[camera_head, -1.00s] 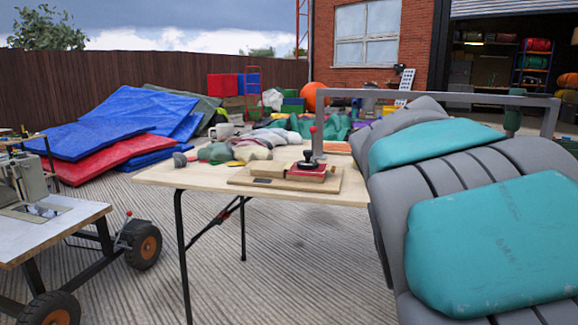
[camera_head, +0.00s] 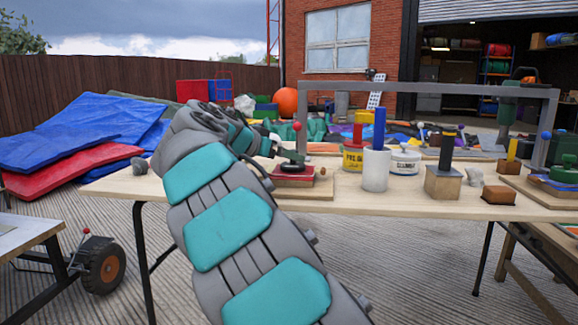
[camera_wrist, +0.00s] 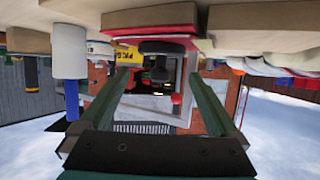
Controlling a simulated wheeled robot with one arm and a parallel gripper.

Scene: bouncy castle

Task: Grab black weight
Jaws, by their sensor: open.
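A black, rounded, knob-like piece, which looks like the black weight (camera_wrist: 155,47), sits on a red base (camera_head: 293,178) on a wooden board on the table. The wrist view is upside down and shows the black piece between and beyond my two green fingers. My gripper (camera_wrist: 160,76) is open, with nothing between its fingers that I can see touching them. In the head view my gripper (camera_head: 280,153) is at the red base's left side, and the black piece is mostly hidden there. A lever with a red ball (camera_head: 297,126) rises beside it.
The table (camera_head: 345,200) also holds a white cylinder (camera_head: 376,170), a yellow box (camera_head: 353,160), a white tub (camera_head: 405,162) and a wooden block with a black post (camera_head: 443,183) to the right. A grey frame (camera_head: 430,88) spans behind.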

